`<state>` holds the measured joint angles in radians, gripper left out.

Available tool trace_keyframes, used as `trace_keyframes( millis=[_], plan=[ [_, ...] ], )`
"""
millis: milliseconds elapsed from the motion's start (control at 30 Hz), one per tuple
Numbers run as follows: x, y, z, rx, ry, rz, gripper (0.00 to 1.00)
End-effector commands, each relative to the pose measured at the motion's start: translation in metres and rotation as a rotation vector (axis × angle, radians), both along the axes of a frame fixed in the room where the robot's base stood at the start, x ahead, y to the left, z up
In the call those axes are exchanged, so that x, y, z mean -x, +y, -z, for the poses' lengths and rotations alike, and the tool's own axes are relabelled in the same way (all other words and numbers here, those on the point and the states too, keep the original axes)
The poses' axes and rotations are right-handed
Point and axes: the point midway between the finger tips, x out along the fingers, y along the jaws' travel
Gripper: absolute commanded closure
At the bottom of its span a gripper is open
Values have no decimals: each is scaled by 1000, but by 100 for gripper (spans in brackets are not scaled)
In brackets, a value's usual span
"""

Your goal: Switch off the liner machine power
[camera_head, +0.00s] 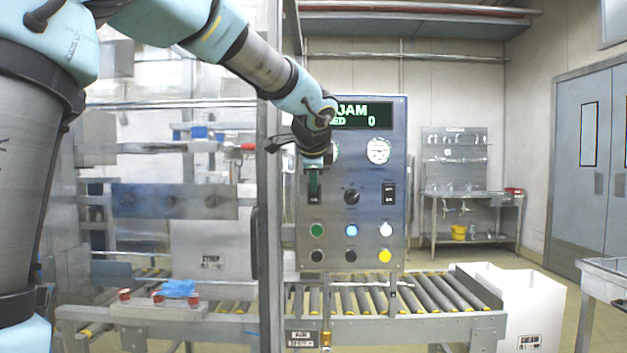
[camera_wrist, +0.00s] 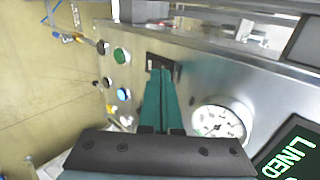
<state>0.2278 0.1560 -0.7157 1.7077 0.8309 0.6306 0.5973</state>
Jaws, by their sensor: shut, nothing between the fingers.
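The liner machine's grey control panel (camera_head: 370,235) stands in the middle of the head view. My gripper (camera_head: 314,185) is in front of its upper left part. In the wrist view its two teal fingers (camera_wrist: 161,72) are together and empty, pointing at a black switch (camera_wrist: 176,68) on the panel. The fingertips overlap this left switch, partly hiding it; I cannot tell whether they touch it or which way it is set. A similar black switch (camera_head: 389,196) sits on the right, beyond a black knob (camera_head: 351,196). The display (camera_head: 365,115) reads "JAM" and "0", partly hidden by my arm.
Below are green (camera_head: 317,230), lit blue (camera_head: 351,230), white (camera_head: 385,230) and yellow (camera_head: 385,256) buttons, and black ones. A roller conveyor (camera_head: 440,292) runs below. A frame post (camera_head: 270,200) stands left of the panel.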

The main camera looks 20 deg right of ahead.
Motion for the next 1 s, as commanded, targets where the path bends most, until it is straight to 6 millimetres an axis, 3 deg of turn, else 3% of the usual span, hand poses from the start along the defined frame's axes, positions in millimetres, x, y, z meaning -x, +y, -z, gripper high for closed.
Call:
trace_keyframes(
  millis=[500, 767, 1000],
  plan=[
    [-6, -3, -9, -19, 45, 0, 100],
    [-6, -2, -2, -20, 45, -1, 100],
    [-6, -2, -12, -20, 45, -1, 100]
  ],
)
